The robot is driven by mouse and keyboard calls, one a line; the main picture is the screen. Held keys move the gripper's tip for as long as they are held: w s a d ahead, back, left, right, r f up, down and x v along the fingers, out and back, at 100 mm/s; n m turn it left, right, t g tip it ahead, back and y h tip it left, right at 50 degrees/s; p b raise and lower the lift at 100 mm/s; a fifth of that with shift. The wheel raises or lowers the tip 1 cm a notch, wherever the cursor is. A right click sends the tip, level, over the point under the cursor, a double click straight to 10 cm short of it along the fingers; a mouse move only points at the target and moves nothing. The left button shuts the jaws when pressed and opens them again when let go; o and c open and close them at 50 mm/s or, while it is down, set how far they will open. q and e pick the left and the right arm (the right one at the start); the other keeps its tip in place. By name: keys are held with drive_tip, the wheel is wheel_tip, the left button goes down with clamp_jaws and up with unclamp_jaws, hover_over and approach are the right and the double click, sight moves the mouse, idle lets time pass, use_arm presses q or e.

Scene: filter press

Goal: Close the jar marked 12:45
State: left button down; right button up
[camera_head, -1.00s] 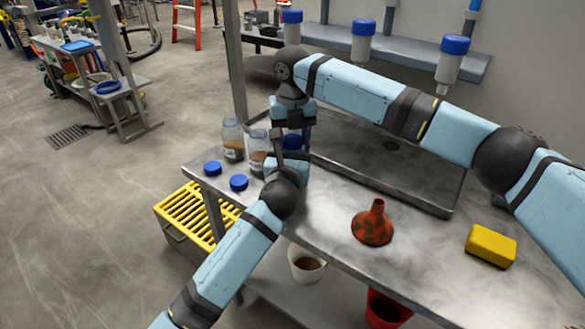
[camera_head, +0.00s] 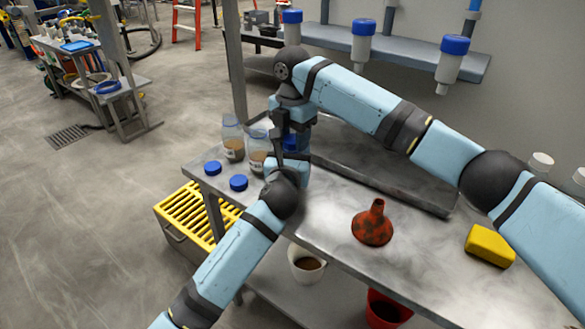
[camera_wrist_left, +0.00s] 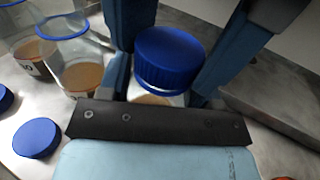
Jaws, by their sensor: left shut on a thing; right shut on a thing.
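A jar (camera_wrist_left: 152,100) with pale brown contents is between the fingers of my left gripper (camera_wrist_left: 158,90), which is shut on it. A blue cap (camera_wrist_left: 170,57) is at the jar's mouth; whether it is seated cannot be told. My right gripper (camera_head: 291,136) comes from above and is shut on this cap, which also shows partly in the head view (camera_head: 291,143). My left gripper in the head view (camera_head: 284,160) is just below. The held jar's label is hidden, so I cannot read 12:45.
Two uncapped jars (camera_head: 233,146) (camera_head: 258,158) with brown contents stand left of the grippers. Two loose blue caps (camera_head: 212,167) (camera_head: 239,183) lie near the table's left edge. A red funnel (camera_head: 373,226) and yellow sponge (camera_head: 489,246) lie to the right.

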drive_tip(key=o, duration=1)
drive_tip(key=shift+r, duration=0.1)
drive_tip(key=shift+r, duration=2.2)
drive_tip(key=shift+c, duration=0.3)
drive_tip(key=n, duration=0.1)
drive_tip(key=r+n, duration=0.1)
drive_tip(key=n, duration=0.2)
drive_tip(key=shift+r, duration=0.35)
drive_tip(key=n, duration=0.2)
drive_tip(key=r+n, duration=0.1)
drive_tip(key=n, duration=0.2)
drive_tip(key=shift+r+n, duration=0.35)
drive_tip(key=shift+n, duration=0.05)
